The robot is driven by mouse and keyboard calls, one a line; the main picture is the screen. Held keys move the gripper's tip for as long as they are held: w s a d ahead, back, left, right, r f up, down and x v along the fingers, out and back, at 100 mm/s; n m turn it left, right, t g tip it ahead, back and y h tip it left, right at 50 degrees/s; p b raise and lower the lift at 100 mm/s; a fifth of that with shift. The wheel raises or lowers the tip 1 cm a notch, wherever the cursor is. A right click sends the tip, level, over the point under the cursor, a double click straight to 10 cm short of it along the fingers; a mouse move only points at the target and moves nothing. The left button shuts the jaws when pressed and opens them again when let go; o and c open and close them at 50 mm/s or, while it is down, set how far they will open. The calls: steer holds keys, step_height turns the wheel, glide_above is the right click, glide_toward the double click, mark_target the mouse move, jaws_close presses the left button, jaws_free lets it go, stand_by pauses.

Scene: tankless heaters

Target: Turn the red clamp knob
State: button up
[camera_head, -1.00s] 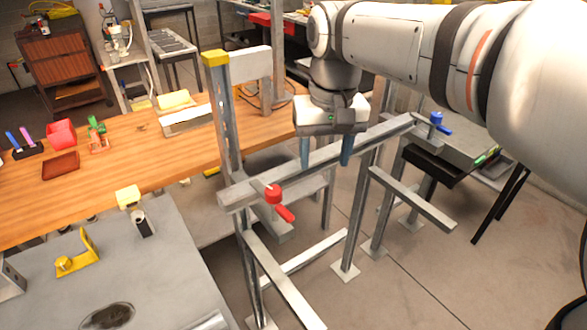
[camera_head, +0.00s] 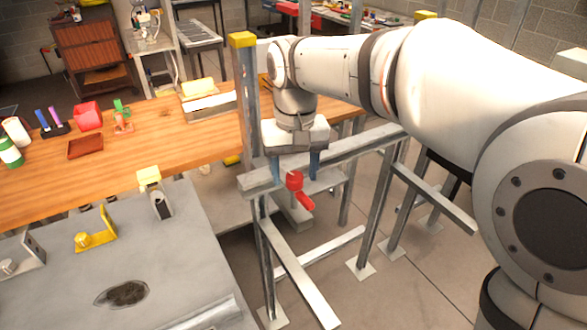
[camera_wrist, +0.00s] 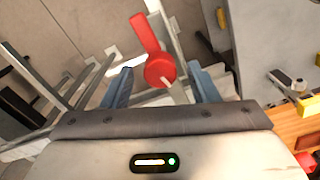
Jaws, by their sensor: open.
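The red clamp knob (camera_head: 295,181) sits on the grey metal rail (camera_head: 355,148) of the frame, near its left end, with its handle pointing down and right. In the wrist view the red knob (camera_wrist: 159,68) lies between and beyond the two blue fingers, its handle pointing up and left. My gripper (camera_head: 296,170) is open, pointing down over the rail, with one finger on each side of the knob. The wrist view shows gaps between the knob and both fingers of my gripper (camera_wrist: 161,85). I cannot tell how far the fingertips are above the knob.
A grey metal table (camera_head: 190,265) with yellow brackets stands at the left front. A wooden bench (camera_head: 40,185) holds a red bin (camera_head: 88,115) and small tools. A yellow-capped upright post (camera_head: 246,95) stands close to my gripper's left. Open floor lies at lower right.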

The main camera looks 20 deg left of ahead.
steer(key=shift+c, duration=0.5)
steer(key=c, duration=0.9)
steer(key=shift+n, duration=0.3)
steer(key=n+p, duration=0.1)
steer(key=n, duration=0.3)
steer(key=shift+r+n+p, duration=0.1)
steer(key=shift+n+p, duration=0.2)
steer(key=n+p, duration=0.1)
steer(key=n, duration=0.4)
steer(key=shift+n, duration=0.3)
steer(key=o, duration=1)
